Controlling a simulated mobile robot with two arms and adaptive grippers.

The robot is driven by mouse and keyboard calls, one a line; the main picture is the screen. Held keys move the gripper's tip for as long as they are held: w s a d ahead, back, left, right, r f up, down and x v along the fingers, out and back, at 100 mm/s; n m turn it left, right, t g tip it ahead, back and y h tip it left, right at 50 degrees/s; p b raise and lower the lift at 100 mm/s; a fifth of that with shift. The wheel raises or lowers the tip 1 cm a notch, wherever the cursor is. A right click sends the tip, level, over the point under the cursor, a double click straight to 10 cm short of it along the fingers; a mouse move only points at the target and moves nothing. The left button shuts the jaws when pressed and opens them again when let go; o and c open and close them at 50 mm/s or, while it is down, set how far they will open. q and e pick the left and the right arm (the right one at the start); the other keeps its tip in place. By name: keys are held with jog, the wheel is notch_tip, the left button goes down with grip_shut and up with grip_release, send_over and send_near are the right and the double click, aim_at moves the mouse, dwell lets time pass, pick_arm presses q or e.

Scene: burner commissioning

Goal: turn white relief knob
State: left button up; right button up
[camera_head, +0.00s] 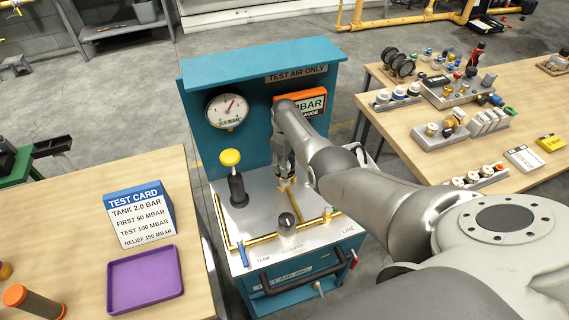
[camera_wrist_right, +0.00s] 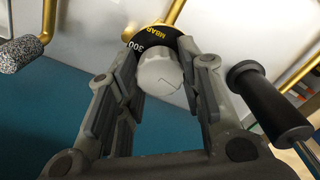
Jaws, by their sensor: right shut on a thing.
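The white relief knob (camera_wrist_right: 158,74) shows in the right wrist view, in front of a black dial ring (camera_wrist_right: 152,38) lettered MBAR and 300. My right gripper (camera_wrist_right: 165,82) has its two fingers on either side of the knob and is shut on it. In the head view my right gripper (camera_head: 285,177) points down at the steel top of the teal test bench (camera_head: 262,57), behind the front brass pipe. The knob itself is hidden there by the gripper and arm. My left gripper is not in view.
A yellow-topped black post (camera_head: 230,158) stands left of the gripper, below a round gauge (camera_head: 227,111). A knobbed valve (camera_head: 287,223) and brass pipes are in front. Wooden tables flank the bench; the left one holds a test card (camera_head: 140,213) and purple tray (camera_head: 145,279).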

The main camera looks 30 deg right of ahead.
jog(key=shift+w+n, duration=0.1)
jog(key=shift+n, duration=0.2)
dwell(0.4)
jog(key=o, duration=1)
jog(key=shift+r, duration=0.15)
notch_tip(320, 180, up, 12)
jog(key=shift+f, duration=0.1)
dwell(0.4)
